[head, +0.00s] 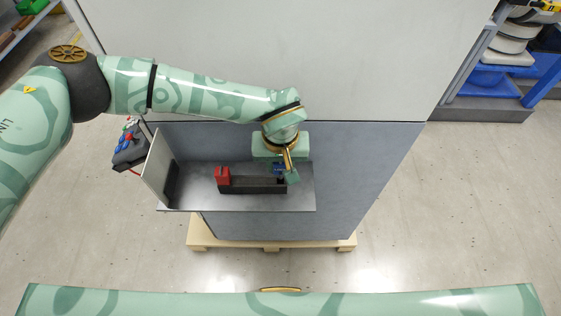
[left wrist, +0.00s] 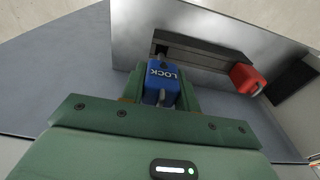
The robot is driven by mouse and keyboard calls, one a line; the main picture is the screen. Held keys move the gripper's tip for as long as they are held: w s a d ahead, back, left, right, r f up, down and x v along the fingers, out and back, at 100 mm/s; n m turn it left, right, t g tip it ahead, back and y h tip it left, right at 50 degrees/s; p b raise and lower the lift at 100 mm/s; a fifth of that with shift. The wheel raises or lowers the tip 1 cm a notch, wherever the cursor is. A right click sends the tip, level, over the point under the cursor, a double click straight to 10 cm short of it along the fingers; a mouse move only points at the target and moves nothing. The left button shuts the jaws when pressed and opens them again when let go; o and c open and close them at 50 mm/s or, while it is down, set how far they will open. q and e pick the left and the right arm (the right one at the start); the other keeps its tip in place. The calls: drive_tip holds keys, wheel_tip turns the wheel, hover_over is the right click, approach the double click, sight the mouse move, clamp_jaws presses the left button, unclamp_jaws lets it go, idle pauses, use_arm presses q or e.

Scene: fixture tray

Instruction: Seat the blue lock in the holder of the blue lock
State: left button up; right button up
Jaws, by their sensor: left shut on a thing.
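The blue lock (left wrist: 161,83) with the word LOCK on it is between the fingers of my left gripper (left wrist: 160,98), which is shut on it. In the head view the blue lock (head: 278,170) is partly hidden by my left gripper (head: 289,172), at the right end of a dark holder block (head: 252,188). The block also shows in the left wrist view (left wrist: 205,52), just beyond the lock. I cannot tell whether the lock touches the block. My right gripper is not in view.
A red lock (head: 223,176) stands at the left end of the block and also shows in the left wrist view (left wrist: 246,78). The block is on a grey metal tray (head: 200,197) with an upright plate (head: 157,165) at its left. A control box (head: 130,150) is further left.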

sight(280, 178)
use_arm(q)
drive_tip(key=shift+b, duration=0.3)
idle(0.5)
drive_tip(key=shift+f+b, duration=1.8)
drive_tip(key=shift+f, duration=0.45)
drive_tip(key=o, duration=1.1)
drive_tip(key=shift+r, duration=0.1)
wheel_tip(280, 178, up, 16)
drive_tip(key=s, duration=0.1)
drive_tip(key=shift+s, duration=0.4)
